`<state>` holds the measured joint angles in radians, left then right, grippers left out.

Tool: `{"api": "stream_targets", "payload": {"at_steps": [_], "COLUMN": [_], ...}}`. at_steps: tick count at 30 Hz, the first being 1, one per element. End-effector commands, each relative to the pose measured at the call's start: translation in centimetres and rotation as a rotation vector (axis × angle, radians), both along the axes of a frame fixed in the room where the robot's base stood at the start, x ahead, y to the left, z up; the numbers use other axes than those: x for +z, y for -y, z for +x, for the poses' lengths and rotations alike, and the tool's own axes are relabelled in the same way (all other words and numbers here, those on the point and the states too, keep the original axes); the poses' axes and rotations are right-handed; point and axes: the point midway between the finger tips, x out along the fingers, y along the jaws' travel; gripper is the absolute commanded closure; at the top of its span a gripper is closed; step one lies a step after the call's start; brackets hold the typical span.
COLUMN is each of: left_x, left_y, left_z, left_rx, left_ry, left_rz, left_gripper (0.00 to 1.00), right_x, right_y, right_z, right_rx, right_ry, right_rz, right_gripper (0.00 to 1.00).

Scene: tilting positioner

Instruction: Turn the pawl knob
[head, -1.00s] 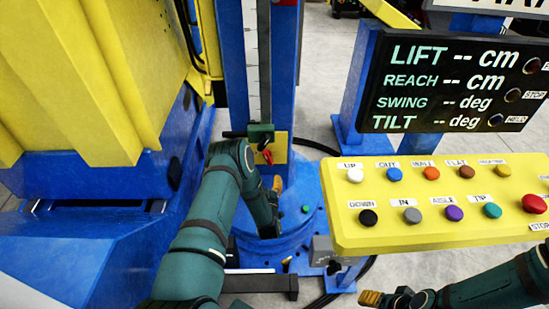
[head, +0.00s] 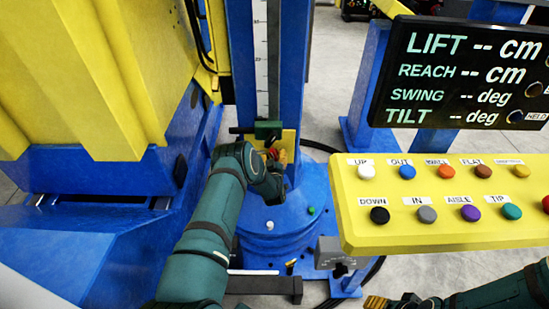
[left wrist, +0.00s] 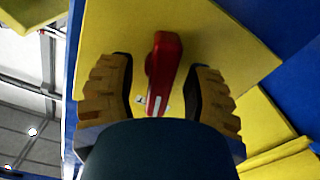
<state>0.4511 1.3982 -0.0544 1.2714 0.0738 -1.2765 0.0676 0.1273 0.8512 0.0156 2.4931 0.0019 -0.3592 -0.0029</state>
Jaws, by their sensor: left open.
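The red pawl knob (left wrist: 163,70) stands out from a yellow plate on the blue column. In the left wrist view it is a red lever with a pale stripe, between the two ribbed tan fingers of my left gripper (left wrist: 160,88). The fingers are open, one on each side, with a gap to the knob on both sides. In the head view my left gripper (head: 279,159) is at the plate and hides most of the knob (head: 270,152). My right gripper (head: 376,302) is at the bottom edge, away from the column; its jaws are too unclear to read.
A yellow button panel (head: 455,225) with labelled coloured buttons stands to the right, below a black display (head: 460,75). A dark green block (head: 267,130) sits just above the plate. A large blue and yellow structure (head: 90,165) fills the left.

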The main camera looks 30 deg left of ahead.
Motion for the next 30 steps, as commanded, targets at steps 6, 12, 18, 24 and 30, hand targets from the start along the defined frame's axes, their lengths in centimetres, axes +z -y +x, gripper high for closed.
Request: {"api": "stream_targets", "payload": {"at_steps": [6,12,18,24,30], "left_x": [-0.01,-0.01,0.02,0.04,0.02], "left_y": [0.03,0.03,0.0,0.0,-0.09], "left_z": [-0.03,-0.03,-0.02,-0.01,-0.04], "left_rx": [0.0,0.0,0.0,0.0,0.002], "left_ry": [0.0,0.0,0.003,0.027,0.09], "left_rz": [0.0,0.0,-0.003,-0.043,-0.144], "left_gripper": [0.75,1.0,1.0,1.0,1.0], "right_x": [0.02,0.02,0.02,0.02,0.01], "right_y": [0.0,0.0,0.0,0.0,-0.01], "right_z": [0.0,0.0,-0.01,-0.01,-0.01], "right_rx": [0.0,0.0,0.0,0.0,0.0], "right_ry": [0.0,0.0,0.0,0.0,0.0], "right_rz": [0.0,0.0,0.0,0.0,0.0], "right_gripper": [0.47,0.47,0.47,0.47,0.47]}}
